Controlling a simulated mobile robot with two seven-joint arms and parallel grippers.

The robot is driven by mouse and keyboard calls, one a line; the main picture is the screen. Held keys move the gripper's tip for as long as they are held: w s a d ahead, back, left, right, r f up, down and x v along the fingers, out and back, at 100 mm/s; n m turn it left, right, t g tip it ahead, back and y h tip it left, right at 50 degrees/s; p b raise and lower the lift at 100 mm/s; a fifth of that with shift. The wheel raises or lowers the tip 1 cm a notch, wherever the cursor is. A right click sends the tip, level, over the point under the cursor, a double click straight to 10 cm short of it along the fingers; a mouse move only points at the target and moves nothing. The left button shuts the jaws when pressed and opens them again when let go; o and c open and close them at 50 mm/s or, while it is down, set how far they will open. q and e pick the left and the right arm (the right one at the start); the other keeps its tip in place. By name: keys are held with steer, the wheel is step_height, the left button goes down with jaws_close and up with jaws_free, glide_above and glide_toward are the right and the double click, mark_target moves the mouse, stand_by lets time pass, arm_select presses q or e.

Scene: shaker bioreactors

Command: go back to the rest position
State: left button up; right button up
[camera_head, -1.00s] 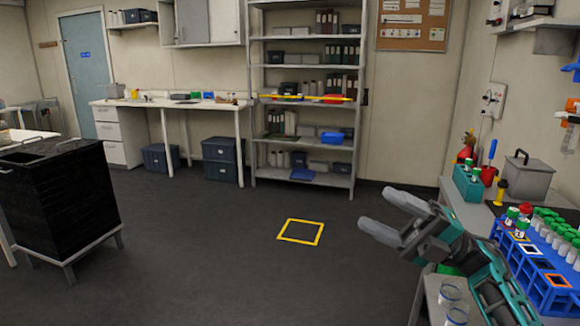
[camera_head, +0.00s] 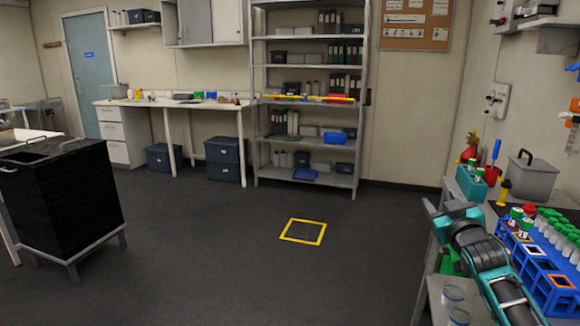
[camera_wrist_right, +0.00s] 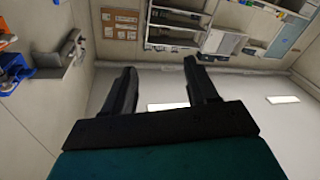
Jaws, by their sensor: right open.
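My right gripper (camera_wrist_right: 160,92) shows in the right wrist view with its two dark fingers apart and nothing between them. In the head view my right arm comes in at the lower right, beside the bench with the tube racks, and the gripper (camera_head: 446,213) is folded upward at its end, partly hidden by the wrist. The left gripper is not in view.
A blue rack (camera_head: 540,275) with green-capped tubes stands on the right bench, close to my right arm. Clear cups (camera_head: 453,294) stand at the bench's front. A black cabinet (camera_head: 65,205) stands at left. The floor between, with a yellow square (camera_head: 303,231), is clear.

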steer(key=s+a+f+g+y, duration=0.1)
steer(key=s+a+f, duration=0.2)
steer(key=s+f, duration=0.3)
steer(key=s+a+f+g+y, duration=0.1)
steer(key=s+a+f+g, duration=0.15)
steer(key=f, duration=0.55)
steer(key=s+a+f, duration=0.4)
steer(key=s+f, duration=0.2)
steer(key=f, duration=0.1)
steer(key=s+a+f+g, duration=0.1)
steer(key=s+a+f, duration=0.1)
steer(key=s, duration=0.5)
steer(key=s+a+f+g+y, duration=0.1)
steer(key=s+a+f, duration=0.2)
steer(key=s, duration=0.5)
steer(key=s+a+f+g, duration=0.2)
steer(key=s+f, duration=0.2)
steer(key=s, duration=0.4)
steer(key=shift+a+f+m+y, duration=0.3)
steer(key=shift+c, duration=0.5)
